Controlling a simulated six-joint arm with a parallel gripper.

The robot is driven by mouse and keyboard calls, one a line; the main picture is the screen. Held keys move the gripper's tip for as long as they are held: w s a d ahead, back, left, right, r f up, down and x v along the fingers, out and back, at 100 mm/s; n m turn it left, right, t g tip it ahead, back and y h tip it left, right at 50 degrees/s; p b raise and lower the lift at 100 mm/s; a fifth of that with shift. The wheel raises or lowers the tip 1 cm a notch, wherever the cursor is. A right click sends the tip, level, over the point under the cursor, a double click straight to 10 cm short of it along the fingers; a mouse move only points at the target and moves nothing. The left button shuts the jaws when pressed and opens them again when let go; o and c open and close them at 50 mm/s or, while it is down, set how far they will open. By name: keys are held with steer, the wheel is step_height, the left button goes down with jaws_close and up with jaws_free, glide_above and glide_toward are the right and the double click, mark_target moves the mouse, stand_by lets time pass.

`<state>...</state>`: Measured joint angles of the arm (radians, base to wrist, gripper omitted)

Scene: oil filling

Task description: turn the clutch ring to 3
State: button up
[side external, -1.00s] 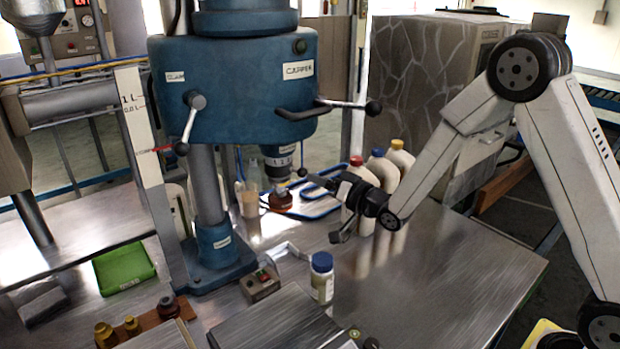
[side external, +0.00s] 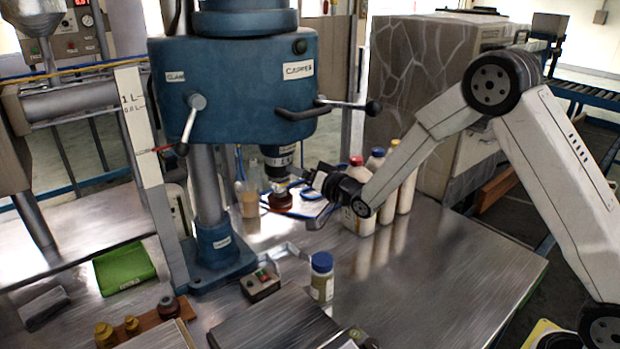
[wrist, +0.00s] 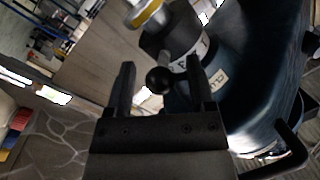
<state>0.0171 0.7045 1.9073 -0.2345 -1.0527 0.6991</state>
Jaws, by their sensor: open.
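The clutch ring (side external: 279,158) is a dark band with a pale marked scale, under the blue capper head (side external: 240,85). In the wrist view the clutch ring (wrist: 185,52) shows its white scale, but I cannot read which number is set. A black ball knob (wrist: 158,80) sticks out from the ring and appears between my fingers, with gaps on both sides. My gripper (wrist: 160,76) is open. In the side view my gripper (side external: 313,180) is just right of and slightly below the ring; whether it touches is unclear.
Several capped bottles (side external: 361,215) stand close behind and right of my gripper. A dark red cap-like piece (side external: 280,201) sits below the ring. A jar with a blue lid (side external: 322,275) stands in front. The capper's lever handles (side external: 345,104) stick out above. The table's right side is clear.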

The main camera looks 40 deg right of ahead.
jaws_close()
stand_by(1.3)
